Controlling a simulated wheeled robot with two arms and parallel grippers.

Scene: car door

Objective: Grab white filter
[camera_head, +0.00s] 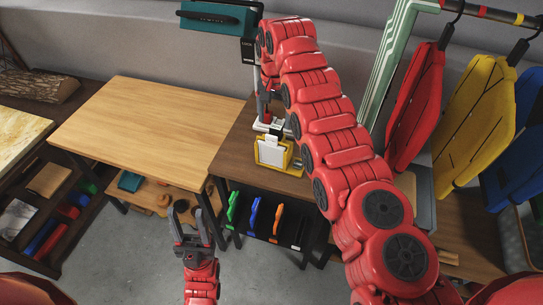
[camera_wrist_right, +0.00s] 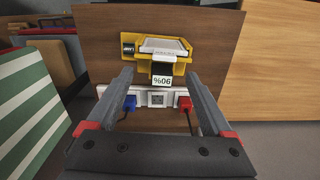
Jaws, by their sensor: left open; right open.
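A white flat panel (camera_head: 271,153), which looks like the white filter, sits in a yellow holder (camera_head: 290,164) on the dark brown table. In the right wrist view the white panel (camera_wrist_right: 165,46) lies at the top of the yellow holder (camera_wrist_right: 181,67), above a "90%" label that reads upside down. My right gripper (camera_wrist_right: 159,78) is open and empty. Its fingers point at the holder, one on each side of the label; I cannot tell how far off they are. My left gripper (camera_head: 191,226) is open and empty, low in front of the wooden table.
A light wooden table (camera_head: 145,118) has a bare top. Green (camera_head: 232,208), blue (camera_head: 254,215) and orange (camera_head: 277,222) handles stand under the dark table. A white strip (camera_wrist_right: 157,100) with blue and red plugs is below the holder. Red and yellow panels (camera_head: 474,105) hang at right.

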